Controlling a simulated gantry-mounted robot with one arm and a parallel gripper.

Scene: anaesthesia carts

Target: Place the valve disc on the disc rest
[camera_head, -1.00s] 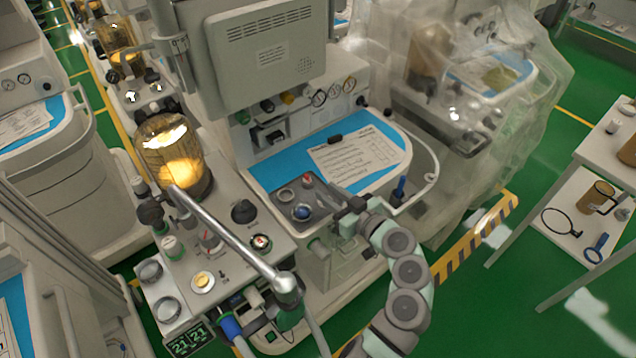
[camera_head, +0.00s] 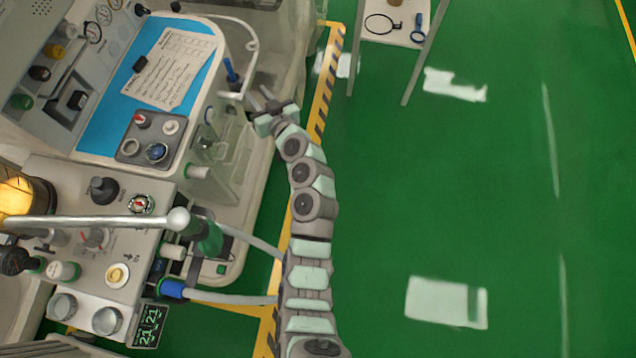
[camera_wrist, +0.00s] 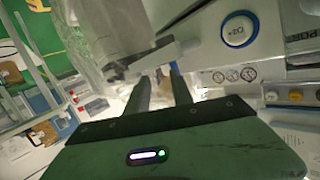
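I cannot tell for sure which part is the valve disc or the disc rest. A grey panel (camera_head: 131,160) on the cart carries a small white round piece (camera_head: 171,127), a pale ring (camera_head: 132,147), a red-marked knob (camera_head: 141,120) and a blue round part (camera_head: 156,152). My gripper is right of this panel, apart from it.
A blue work surface (camera_head: 98,135) with a printed sheet (camera_head: 170,70) lies behind the panel. A metal tube (camera_head: 90,222) crosses the near cart top. A curved rail (camera_head: 253,50) edges the cart near my gripper. Green floor (camera_head: 450,190) is open at right.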

